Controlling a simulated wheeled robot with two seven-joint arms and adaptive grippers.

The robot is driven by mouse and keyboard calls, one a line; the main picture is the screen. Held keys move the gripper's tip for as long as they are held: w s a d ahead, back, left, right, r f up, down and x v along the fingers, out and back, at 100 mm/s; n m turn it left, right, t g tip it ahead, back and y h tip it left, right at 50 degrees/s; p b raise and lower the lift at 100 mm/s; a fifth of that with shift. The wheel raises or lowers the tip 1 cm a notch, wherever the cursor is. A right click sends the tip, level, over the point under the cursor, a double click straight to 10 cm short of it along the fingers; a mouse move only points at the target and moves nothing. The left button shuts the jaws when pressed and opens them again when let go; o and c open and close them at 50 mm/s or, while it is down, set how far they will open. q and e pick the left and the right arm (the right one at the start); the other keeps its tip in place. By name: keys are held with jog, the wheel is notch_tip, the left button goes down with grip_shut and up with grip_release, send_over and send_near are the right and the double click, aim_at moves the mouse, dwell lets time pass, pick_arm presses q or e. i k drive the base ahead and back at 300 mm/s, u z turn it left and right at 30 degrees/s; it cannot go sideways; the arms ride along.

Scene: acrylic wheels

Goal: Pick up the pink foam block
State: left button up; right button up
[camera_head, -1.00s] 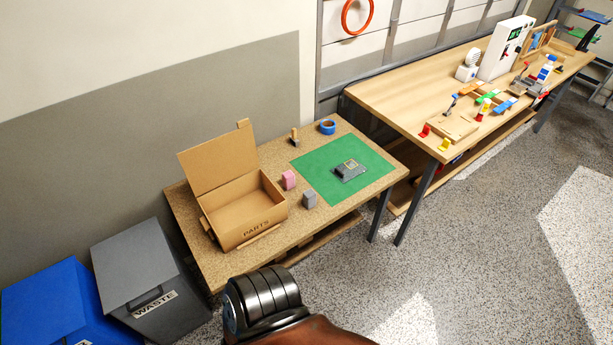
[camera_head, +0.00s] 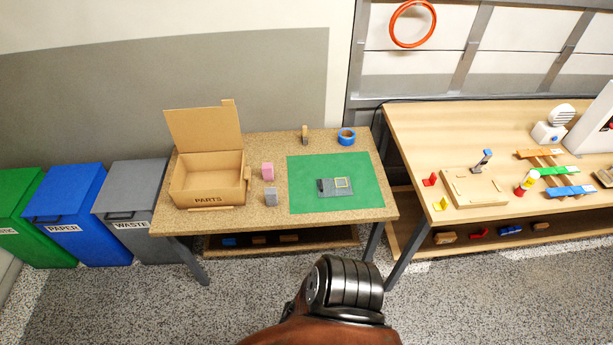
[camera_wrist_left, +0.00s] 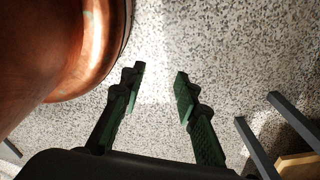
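The pink foam block (camera_head: 267,171) stands on the speckled worktable (camera_head: 240,221), just right of the open cardboard parts box. A grey block (camera_head: 270,196) stands in front of it, a small gap apart. My left gripper (camera_wrist_left: 158,85) shows in the left wrist view with its two green-padded fingers spread and nothing between them; speckled floor lies beyond. It is well away from the pink block, which the wrist view does not show. Neither gripper is visible in the head view; only a brown and black arm part of mine shows at the bottom.
The parts box (camera_head: 208,179) has its lid up. A green mat (camera_head: 300,199) carries a grey device (camera_head: 330,188). Blue tape (camera_head: 346,137) and a small wooden-handled tool (camera_head: 304,134) lie behind. Bins stand left, including the grey waste bin (camera_head: 134,208). A longer wooden bench (camera_head: 430,130) stands right.

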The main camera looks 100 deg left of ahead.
aim_at(267, 171)
jog(key=i, duration=0.75)
jog(key=u, duration=4.4)
